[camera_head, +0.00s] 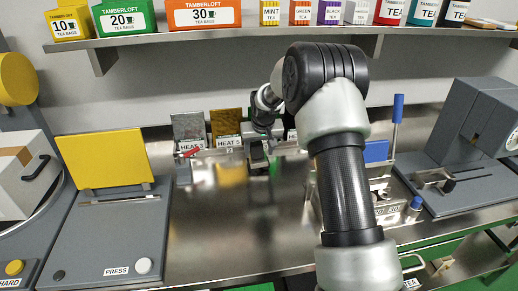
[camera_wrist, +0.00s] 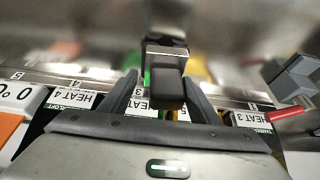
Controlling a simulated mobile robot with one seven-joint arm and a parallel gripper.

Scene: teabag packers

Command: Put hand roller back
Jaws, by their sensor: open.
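My gripper (camera_head: 262,140) is at the back of the steel worktop, by the slotted holders labelled HEAT. In the wrist view its two fingers (camera_wrist: 161,100) are spread apart. A dark block with a metal collar (camera_wrist: 167,87) shows between them; the fingers do not visibly press on it. I cannot tell for sure whether this block is the hand roller's handle. In the head view a small dark piece (camera_head: 258,158) shows just below the gripper. At right of my arm stands a metal fixture with a partly hidden label (camera_head: 387,210) that seems to read "roll".
A blue-topped upright handle (camera_head: 397,108) rises beside the fixture. A yellow press plate (camera_head: 104,158) stands at left, a grey machine (camera_head: 478,125) at right. A shelf of tea boxes (camera_head: 205,13) runs above. The worktop's middle (camera_head: 235,225) is clear.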

